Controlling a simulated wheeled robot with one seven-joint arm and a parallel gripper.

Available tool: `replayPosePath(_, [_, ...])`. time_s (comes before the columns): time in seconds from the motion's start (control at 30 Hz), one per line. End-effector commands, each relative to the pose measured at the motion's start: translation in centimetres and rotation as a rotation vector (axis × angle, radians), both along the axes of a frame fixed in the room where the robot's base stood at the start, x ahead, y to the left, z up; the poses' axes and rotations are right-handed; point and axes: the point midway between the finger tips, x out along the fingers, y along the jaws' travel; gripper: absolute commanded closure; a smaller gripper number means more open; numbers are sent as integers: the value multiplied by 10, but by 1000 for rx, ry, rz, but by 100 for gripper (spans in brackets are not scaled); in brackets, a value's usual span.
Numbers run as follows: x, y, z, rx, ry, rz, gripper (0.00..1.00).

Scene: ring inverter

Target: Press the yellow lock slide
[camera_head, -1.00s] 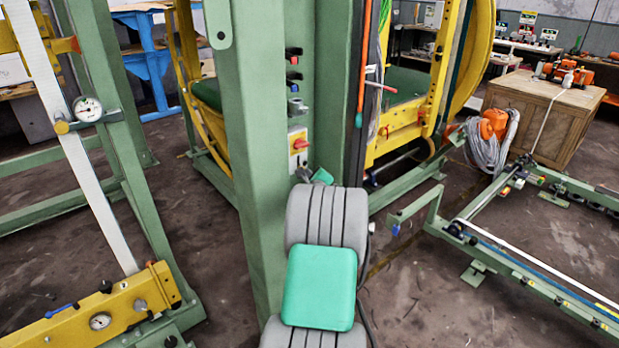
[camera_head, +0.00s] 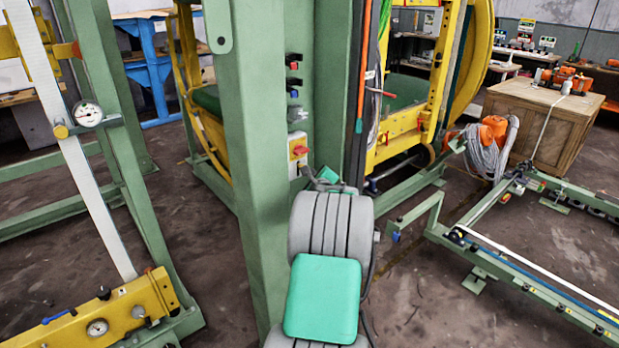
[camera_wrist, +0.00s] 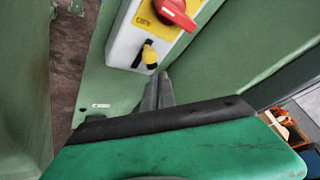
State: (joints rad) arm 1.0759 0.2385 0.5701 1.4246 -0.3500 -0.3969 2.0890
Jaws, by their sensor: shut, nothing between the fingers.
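The yellow lock slide (camera_wrist: 150,56) shows in the wrist view, a small yellow tab in a dark slot on the grey switch box (camera_wrist: 126,38). It sits below the red rotary knob (camera_wrist: 175,11) on its yellow plate. My gripper (camera_wrist: 158,82) is shut and empty, with its grey fingertips just below and slightly right of the slide. I cannot tell whether they touch it. In the head view the switch box (camera_head: 298,142) is on the green column, with my arm close below it. The slide is too small to make out there, and my fingers are mostly hidden.
The green column (camera_head: 250,150) stands right in front of me. Above the box are more switches (camera_head: 293,90). A yellow gauge beam (camera_head: 110,312) is at lower left. A green floor frame (camera_head: 500,270) and a wooden cabinet (camera_head: 545,115) are at right.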

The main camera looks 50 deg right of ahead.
Motion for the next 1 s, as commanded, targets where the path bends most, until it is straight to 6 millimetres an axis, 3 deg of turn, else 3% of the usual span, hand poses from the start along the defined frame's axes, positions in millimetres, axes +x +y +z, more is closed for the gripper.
replayPosePath(0.03, [-2, -6, -18, 2, 1, -1, 100])
replayPosePath(0.07, [-3, -9, -23, 3, 1, 0, 100])
replayPosePath(0.13, [-14, 2, -8, 0, -1, 1, 100])
replayPosePath(0.5, [-65, 53, 8, 1, 2, 5, 100])
replayPosePath(1.0, [-72, 60, 9, 3, 3, 6, 100])
